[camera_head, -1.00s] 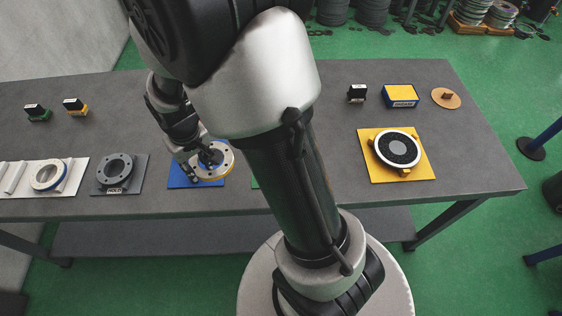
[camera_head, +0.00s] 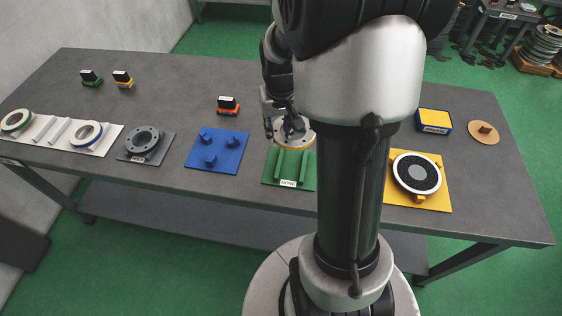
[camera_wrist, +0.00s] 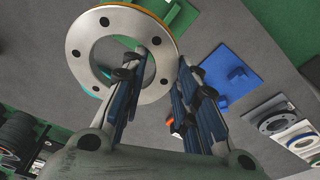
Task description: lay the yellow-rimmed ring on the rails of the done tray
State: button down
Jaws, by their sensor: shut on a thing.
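The yellow-rimmed ring (camera_head: 295,146) is a pale metal flange with bolt holes. It also shows large in the wrist view (camera_wrist: 88,48), with a thin orange-yellow edge. My gripper (camera_head: 287,127) is shut on one side of the ring's wall; in the wrist view my gripper (camera_wrist: 168,68) has one finger in the hole and one outside. The ring is over the far part of the green done tray (camera_head: 270,180), which has raised rails (camera_head: 303,167) and a DONE label. I cannot tell the gap between ring and rails. My arm hides the tray's right side.
A blue plate with pegs (camera_head: 230,140) stands left of the done tray, bare of rings. Further left are a grey plate with a dark flange (camera_head: 141,141) and a white railed tray (camera_head: 104,142) with rings. A yellow fixture (camera_head: 436,200) holds a disc at right.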

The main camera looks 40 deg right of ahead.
aim_at(279, 165)
notch_tip(279, 165, down, 14)
jog(key=b, duration=0.4)
jog(key=shift+f, duration=0.1)
jog(key=c, duration=1.2)
grip_release()
jog(key=shift+c, duration=0.2)
